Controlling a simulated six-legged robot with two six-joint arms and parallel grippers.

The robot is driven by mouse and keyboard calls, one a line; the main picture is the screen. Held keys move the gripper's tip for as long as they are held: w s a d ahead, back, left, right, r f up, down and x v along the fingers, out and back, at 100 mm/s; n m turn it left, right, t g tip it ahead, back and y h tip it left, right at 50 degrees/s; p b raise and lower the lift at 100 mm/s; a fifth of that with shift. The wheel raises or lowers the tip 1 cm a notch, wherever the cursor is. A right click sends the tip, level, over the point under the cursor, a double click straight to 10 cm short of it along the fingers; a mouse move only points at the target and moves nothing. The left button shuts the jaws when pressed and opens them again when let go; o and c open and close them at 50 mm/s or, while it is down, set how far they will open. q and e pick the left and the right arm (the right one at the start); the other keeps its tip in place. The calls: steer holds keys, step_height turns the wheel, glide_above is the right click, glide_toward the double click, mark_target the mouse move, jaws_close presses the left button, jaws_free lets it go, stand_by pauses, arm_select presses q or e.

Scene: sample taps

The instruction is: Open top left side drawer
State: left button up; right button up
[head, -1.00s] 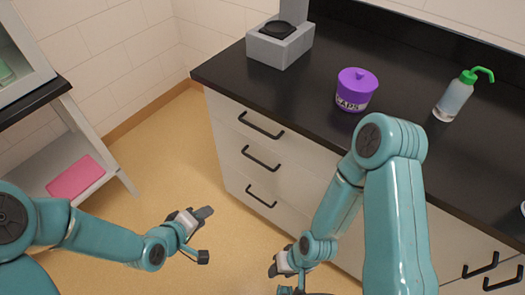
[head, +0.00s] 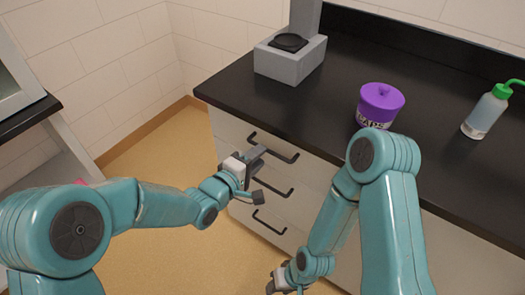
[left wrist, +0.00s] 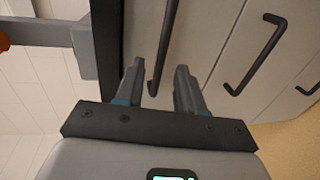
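The top left drawer (head: 230,126) is in the pale cabinet under the black counter and looks shut. Its black bar handle (head: 283,152) also shows in the left wrist view (left wrist: 166,45). My left gripper (head: 258,160) is at the drawer front, by the left part of this handle. In the left wrist view its two fingers (left wrist: 160,85) are apart, and the handle's near end shows between them. I cannot tell whether they touch it. My right gripper (head: 279,283) hangs low before the cabinet, partly cut off at the bottom edge; its fingers are unclear.
Two lower drawers have similar handles, the middle one (head: 272,190) and the bottom one (head: 268,222). On the counter stand a grey device (head: 288,60), a purple lidded jar (head: 380,103) and a wash bottle (head: 487,112). A side bench stands at left. Tan floor between is open.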

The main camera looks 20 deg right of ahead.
arm_select(q)
steer(key=shift+x, duration=1.65)
jaws_close()
steer(key=shift+s+a, duration=0.1)
